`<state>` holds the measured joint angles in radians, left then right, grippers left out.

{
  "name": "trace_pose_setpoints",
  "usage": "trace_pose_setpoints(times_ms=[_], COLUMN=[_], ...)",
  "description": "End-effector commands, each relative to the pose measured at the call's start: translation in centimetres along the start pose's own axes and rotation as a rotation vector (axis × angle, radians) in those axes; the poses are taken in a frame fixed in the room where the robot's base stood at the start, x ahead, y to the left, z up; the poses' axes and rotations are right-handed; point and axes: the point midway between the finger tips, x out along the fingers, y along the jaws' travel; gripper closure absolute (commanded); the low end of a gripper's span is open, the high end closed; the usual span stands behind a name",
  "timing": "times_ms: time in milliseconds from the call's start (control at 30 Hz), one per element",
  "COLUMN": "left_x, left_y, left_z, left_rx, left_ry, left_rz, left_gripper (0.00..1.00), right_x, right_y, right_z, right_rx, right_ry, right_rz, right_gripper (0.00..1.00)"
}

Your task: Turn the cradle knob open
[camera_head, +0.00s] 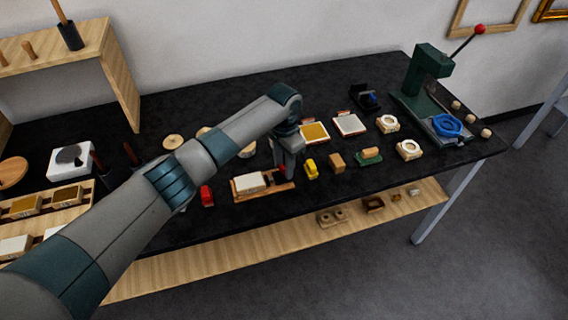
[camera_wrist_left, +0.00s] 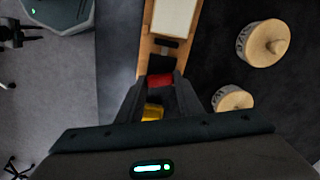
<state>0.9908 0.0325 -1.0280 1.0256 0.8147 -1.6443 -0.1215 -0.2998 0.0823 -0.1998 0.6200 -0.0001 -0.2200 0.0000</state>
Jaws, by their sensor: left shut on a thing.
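The wooden cradle (camera_head: 263,193) lies on the black bench top near its front edge, with a pale block (camera_head: 249,183) in it. In the left wrist view the cradle (camera_wrist_left: 147,48) runs up from the fingers, with the pale block (camera_wrist_left: 174,16) at the top. A red knob (camera_wrist_left: 160,80) at the cradle's near end shows between my fingers. My left gripper (camera_head: 288,172) points down over the cradle's right end and is shut on the red knob. The fingers hide most of the knob in the head view. My right gripper is not in view.
A yellow object (camera_head: 311,168) stands close to the right of the gripper, and a wooden block (camera_head: 336,161) beyond it. A red object (camera_head: 206,196) stands left of the cradle. A green press (camera_head: 425,75) stands at the far right. Round pale pieces (camera_wrist_left: 263,43) lie beside the cradle.

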Motion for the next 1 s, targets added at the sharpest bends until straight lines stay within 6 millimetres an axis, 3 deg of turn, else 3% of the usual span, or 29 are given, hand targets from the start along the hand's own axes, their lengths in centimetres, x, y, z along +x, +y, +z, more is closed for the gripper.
trace_pose_setpoints(times_ms=[400, 1000], left_x=[-0.21, -0.24], left_y=[-0.08, -0.09], left_z=[-0.15, -0.17], left_rx=[0.289, 0.353], left_ry=[0.004, 0.005], left_rz=[-0.003, -0.004], left_gripper=[0.9, 0.9], right_x=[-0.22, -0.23], right_y=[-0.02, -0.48], right_z=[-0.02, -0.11], right_rx=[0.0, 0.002], right_ry=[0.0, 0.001], right_rz=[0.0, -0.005], right_gripper=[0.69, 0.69])
